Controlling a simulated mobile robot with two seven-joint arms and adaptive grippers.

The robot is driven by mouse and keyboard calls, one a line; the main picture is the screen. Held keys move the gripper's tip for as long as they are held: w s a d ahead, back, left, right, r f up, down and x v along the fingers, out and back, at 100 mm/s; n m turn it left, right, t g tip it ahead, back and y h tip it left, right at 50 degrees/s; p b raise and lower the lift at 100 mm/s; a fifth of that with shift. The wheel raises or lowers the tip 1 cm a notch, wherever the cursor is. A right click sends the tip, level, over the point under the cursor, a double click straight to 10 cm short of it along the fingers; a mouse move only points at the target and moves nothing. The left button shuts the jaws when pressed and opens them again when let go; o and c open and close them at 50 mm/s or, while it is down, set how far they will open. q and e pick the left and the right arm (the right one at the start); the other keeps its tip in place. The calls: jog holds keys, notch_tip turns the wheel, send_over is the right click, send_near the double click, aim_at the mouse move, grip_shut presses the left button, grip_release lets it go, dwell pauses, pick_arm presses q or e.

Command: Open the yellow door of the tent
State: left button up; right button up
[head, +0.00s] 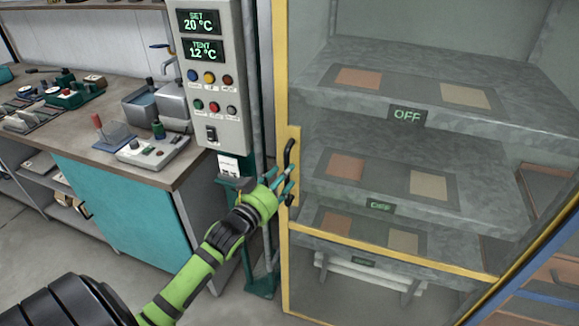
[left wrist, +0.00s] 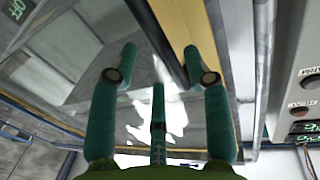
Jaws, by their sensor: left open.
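The yellow door (head: 282,90) of the tent has a yellow frame around a clear panel and appears closed. Its dark handle (head: 289,153) stands upright on the left side of the frame. My left gripper (head: 284,184) is open beside the lower part of the handle; I cannot tell whether a finger touches it. In the left wrist view my green fingers (left wrist: 160,75) are spread apart, with the yellow frame (left wrist: 185,30) beyond them. My right gripper is not in view.
Inside the tent are grey shelves (head: 440,205) with coloured patches and "OFF" displays. A control box (head: 215,75) with screens and buttons stands left of the door. A workbench (head: 100,165) with tools is further left. Grey floor (head: 60,245) shows at lower left.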

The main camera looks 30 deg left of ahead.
pick_arm(q)
jog(key=shift+w+a+f+p, duration=0.1)
jog(key=shift+w+a+p, duration=0.1)
jog(key=shift+w, duration=0.75)
jog(key=shift+w+a+p, duration=0.1)
jog(key=shift+w+p, duration=0.05)
jog(key=shift+w, duration=0.75)
grip_shut()
